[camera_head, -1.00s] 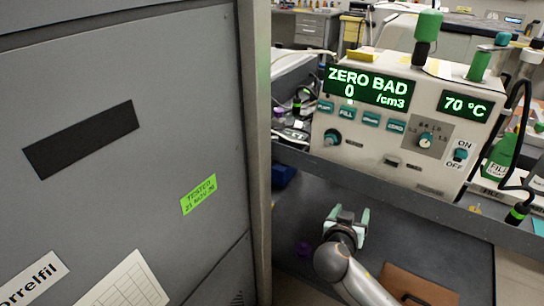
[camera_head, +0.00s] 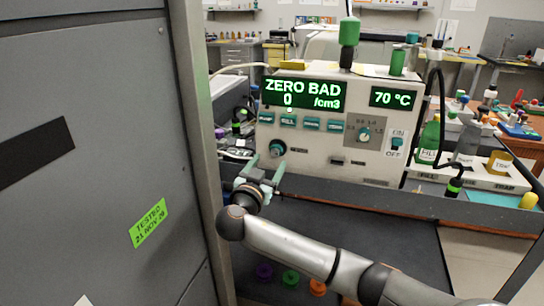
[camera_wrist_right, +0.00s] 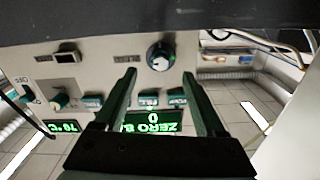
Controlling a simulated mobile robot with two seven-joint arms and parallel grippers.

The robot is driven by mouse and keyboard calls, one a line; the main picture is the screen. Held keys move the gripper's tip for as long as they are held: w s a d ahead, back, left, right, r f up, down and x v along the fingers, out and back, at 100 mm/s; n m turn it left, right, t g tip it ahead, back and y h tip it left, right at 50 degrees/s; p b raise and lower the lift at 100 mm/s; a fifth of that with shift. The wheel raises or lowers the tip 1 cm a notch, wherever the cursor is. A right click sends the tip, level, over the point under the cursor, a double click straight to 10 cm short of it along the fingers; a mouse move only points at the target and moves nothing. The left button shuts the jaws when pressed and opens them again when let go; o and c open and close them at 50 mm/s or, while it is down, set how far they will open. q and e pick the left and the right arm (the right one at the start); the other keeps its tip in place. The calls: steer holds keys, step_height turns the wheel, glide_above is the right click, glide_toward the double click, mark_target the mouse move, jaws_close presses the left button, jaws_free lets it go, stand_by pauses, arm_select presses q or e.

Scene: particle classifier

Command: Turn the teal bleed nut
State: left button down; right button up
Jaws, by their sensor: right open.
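The teal bleed nut (camera_head: 277,148) appears to be the round teal fitting at the lower left of the instrument's front panel; its label is unreadable. It shows upside down in the right wrist view (camera_wrist_right: 161,56) with a pale centre. My right gripper (camera_head: 266,168) is open, just in front of and slightly below the nut. In the right wrist view the two fingers (camera_wrist_right: 159,75) are spread, with the nut just beyond the tips, roughly between them. I see no contact. My left gripper is out of view.
The instrument (camera_head: 322,165) reads ZERO BAD and 70 °C. A dial (camera_head: 363,135) and an ON/OFF switch (camera_head: 396,142) sit right of the nut. A tall grey cabinet (camera_head: 90,130) stands close on the left. Bottles (camera_head: 428,142) and a black cable are at the right.

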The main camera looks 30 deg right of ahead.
mark_target(274, 153)
steer(key=x, duration=0.4)
steer(key=shift+w+d, duration=0.1)
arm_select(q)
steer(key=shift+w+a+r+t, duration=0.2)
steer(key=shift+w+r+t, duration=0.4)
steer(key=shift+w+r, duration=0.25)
arm_select(e)
steer(key=shift+w+d, duration=0.35)
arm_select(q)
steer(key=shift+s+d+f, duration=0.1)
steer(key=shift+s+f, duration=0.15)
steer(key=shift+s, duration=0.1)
arm_select(e)
jaws_close()
